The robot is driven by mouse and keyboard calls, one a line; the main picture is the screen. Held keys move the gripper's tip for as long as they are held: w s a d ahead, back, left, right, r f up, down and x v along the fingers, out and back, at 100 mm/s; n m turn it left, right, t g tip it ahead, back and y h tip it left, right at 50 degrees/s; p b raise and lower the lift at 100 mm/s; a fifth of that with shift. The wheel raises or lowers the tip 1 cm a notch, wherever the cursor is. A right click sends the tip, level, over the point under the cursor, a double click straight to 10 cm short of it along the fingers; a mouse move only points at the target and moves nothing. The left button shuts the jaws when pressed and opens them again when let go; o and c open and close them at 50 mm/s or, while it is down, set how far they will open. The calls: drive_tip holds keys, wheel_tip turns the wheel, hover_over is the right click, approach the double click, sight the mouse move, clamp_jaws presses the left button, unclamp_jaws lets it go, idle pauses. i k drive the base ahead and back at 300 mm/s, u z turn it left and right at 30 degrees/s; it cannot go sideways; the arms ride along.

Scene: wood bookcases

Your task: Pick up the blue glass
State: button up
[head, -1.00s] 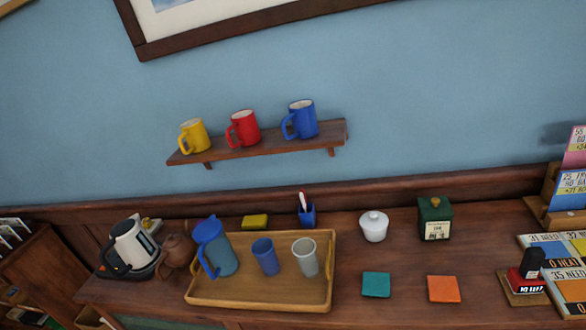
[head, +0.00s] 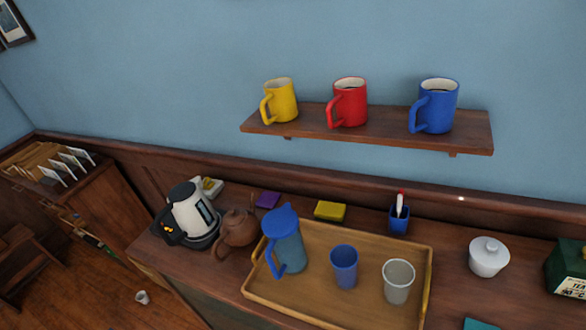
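The blue glass (head: 344,267) stands upright on the wooden tray (head: 290,306). It is between a blue-lidded pitcher (head: 287,243) on its left and a clear greyish glass (head: 398,282) on its right, apart from both. My gripper is not in view.
The tray sits on a wooden cabinet top. A kettle (head: 190,212) and brown teapot (head: 237,227) stand left of it. A wall shelf (head: 380,127) holds mugs.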

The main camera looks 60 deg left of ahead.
sight(343, 258)
drive_tip(key=u, duration=0.95)
drive_tip(key=k, duration=0.55)
drive_tip(key=u, duration=0.1)
drive_tip(key=i, duration=0.55)
drive_tip(key=z, duration=0.05)
